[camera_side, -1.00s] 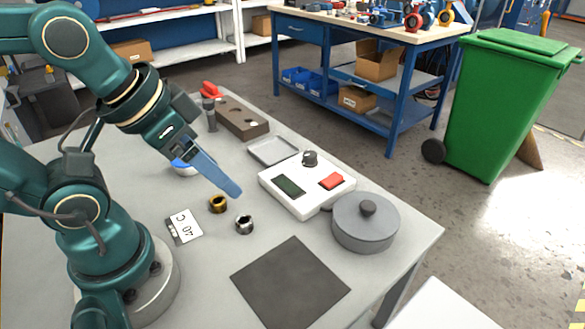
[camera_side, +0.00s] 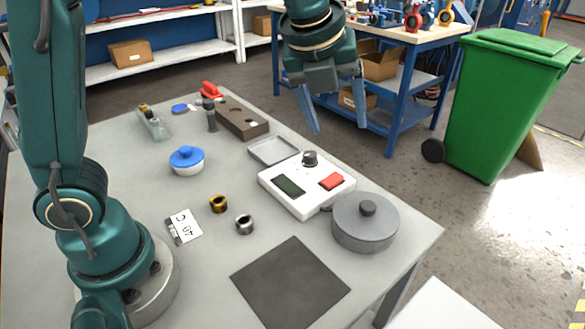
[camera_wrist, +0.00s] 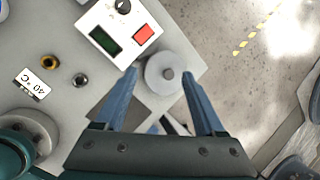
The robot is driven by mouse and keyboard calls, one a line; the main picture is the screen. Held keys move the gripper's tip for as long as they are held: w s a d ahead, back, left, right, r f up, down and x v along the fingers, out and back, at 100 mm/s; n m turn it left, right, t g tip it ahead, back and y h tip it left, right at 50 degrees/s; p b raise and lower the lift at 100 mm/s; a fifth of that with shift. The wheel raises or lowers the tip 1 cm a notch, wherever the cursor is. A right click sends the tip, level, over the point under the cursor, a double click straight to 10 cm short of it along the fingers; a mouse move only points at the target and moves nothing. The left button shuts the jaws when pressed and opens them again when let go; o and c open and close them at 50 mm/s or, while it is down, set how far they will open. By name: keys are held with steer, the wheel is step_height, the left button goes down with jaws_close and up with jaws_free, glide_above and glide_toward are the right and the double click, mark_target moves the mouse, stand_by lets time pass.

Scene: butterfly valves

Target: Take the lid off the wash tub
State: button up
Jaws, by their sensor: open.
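The wash tub (camera_side: 362,240) is a round grey pot near the right corner of the table. My gripper (camera_side: 338,128) is open and empty, raised well above the table. It also shows in the wrist view (camera_wrist: 160,74), its two blue fingers spread apart. Neither finger touches the lid.
A white device (camera_side: 300,203) with a green screen and red button stands left of the tub, close to it. A dark mat (camera_side: 291,283) lies in front. A blue-lidded white bowl (camera_side: 187,165), two small rings, a label card and a brown block (camera_side: 241,119) lie farther left.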

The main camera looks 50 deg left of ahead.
steer(key=w+d+f+m, duration=0.3)
steer(key=f, duration=0.1)
steer(key=m+g, duration=0.1)
steer(key=g, duration=0.1)
glide_above(368, 205)
steer(key=s, duration=0.1)
steer(key=shift+y, duration=0.3)
steer(key=f, duration=0.6)
steer(key=shift+s+d+f, duration=0.2)
steer(key=shift+d, duration=0.1)
steer(key=shift+f, duration=0.3)
steer(key=shift+x, duration=2.2)
jaws_close()
